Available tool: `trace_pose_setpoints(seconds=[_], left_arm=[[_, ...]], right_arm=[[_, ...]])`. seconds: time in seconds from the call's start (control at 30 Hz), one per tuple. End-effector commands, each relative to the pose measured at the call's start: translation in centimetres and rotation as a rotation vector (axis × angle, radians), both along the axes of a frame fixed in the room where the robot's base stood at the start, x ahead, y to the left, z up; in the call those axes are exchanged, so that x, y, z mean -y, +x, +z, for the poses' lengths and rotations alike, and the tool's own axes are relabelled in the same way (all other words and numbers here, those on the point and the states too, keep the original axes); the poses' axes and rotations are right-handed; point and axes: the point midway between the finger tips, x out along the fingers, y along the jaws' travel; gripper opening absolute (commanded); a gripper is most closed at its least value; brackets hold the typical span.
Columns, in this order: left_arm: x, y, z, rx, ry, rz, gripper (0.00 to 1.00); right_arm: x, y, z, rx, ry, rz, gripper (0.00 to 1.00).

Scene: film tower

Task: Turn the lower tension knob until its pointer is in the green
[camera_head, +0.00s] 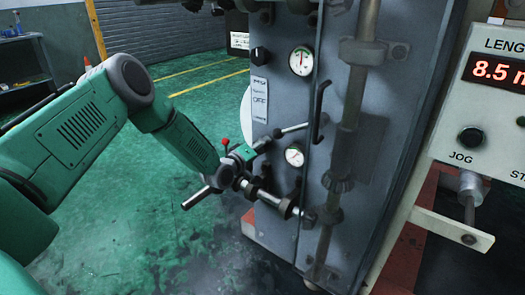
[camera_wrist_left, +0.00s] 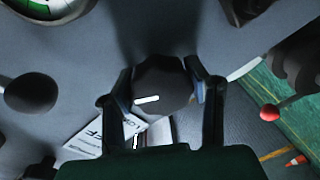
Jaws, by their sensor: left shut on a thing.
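The lower tension knob (camera_wrist_left: 168,78) is dark and faceted, with a white pointer line toward its lower left in the left wrist view. The two fingers of my left gripper (camera_wrist_left: 163,88) are shut on it, one on each side. In the head view my left gripper (camera_head: 257,148) is against the grey panel and hides this knob. The lower gauge (camera_head: 294,156) is just right of the gripper; its needle is too small to read. Part of a gauge with a green band (camera_wrist_left: 45,10) shows in the left wrist view, its needle not clear. My right gripper is not in view.
An upper knob (camera_head: 260,55) and upper gauge (camera_head: 301,61) are higher on the panel. A vertical pipe (camera_head: 352,120) runs right of the gauges. A control box with a red display (camera_head: 497,72) is at far right. The green floor left of the machine is open.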

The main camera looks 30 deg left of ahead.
Motion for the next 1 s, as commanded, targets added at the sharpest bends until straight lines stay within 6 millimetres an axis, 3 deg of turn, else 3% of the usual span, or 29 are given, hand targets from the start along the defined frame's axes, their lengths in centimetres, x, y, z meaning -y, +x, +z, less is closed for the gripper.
trace_pose_setpoints(seconds=[0.03, 0.5, 1.0], left_arm=[[-0.8, 0.1, 0.2, 0.008, -0.042, 0.016, 0.13], [-0.9, 0.1, 0.1, -0.017, -0.348, 0.017, 0.13], [-1.0, 0.1, 0.1, -0.024, -0.418, 0.018, 0.13]], right_arm=[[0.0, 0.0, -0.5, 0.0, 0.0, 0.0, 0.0], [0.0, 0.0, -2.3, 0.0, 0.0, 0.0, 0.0], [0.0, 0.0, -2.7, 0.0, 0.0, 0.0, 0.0]])
